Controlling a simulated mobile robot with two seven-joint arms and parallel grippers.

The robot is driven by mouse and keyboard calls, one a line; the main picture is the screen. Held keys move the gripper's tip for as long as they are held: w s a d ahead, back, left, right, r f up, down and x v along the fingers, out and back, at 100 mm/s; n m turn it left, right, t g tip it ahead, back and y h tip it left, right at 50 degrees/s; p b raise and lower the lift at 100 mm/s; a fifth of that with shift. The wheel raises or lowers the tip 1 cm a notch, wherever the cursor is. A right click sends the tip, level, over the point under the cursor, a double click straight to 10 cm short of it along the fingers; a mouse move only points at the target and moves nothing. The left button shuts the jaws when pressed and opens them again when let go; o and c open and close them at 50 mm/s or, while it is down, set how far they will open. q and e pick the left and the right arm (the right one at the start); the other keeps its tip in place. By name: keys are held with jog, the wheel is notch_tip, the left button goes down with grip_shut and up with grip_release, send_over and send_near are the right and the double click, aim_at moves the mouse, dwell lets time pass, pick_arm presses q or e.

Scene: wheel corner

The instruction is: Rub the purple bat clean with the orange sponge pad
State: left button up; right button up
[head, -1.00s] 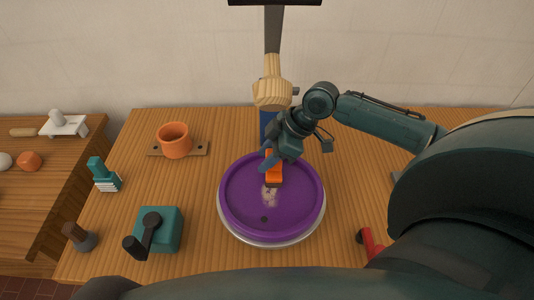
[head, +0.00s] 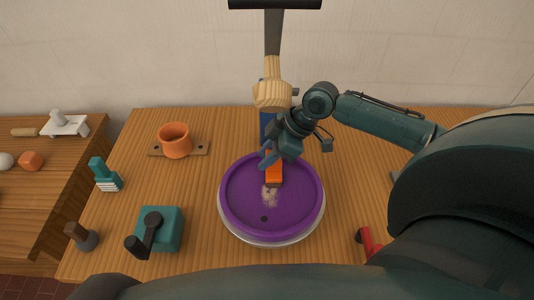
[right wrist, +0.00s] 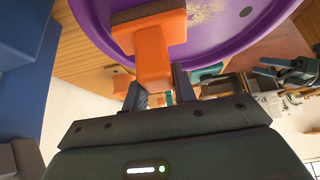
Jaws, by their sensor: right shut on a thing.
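The purple bat (head: 238,205) is a round disc on a pale round base at the middle front of the table. A pale, speckled stain (head: 270,197) lies near its middle, with a small dark dot (head: 264,219) below it. My right gripper (head: 270,161) is shut on the upright grip of the orange sponge pad (head: 274,174). The pad is over the bat, just behind the stain; I cannot tell whether it touches. The right wrist view shows the pad's orange block (right wrist: 152,52) between the fingers. A small dark gripper, seemingly my left (right wrist: 288,72), shows at that view's right.
An orange cup (head: 174,140) on a board stands back left. A teal brush (head: 104,175), a teal box with a crank (head: 165,230) and a dark knob (head: 80,237) stand left. A red thing (head: 368,243) lies right. A wooden-headed post (head: 272,92) rises behind the bat.

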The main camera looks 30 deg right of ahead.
grip_shut()
jog(key=shift+s, duration=0.1)
jog(key=shift+s+a+f+p, duration=0.1)
jog(key=shift+s+a+p, duration=0.3)
jog(key=shift+s, duration=0.2)
jog(key=shift+s+a+p, duration=0.3)
jog(key=shift+s+p, duration=0.2)
jog(key=shift+s, duration=0.05)
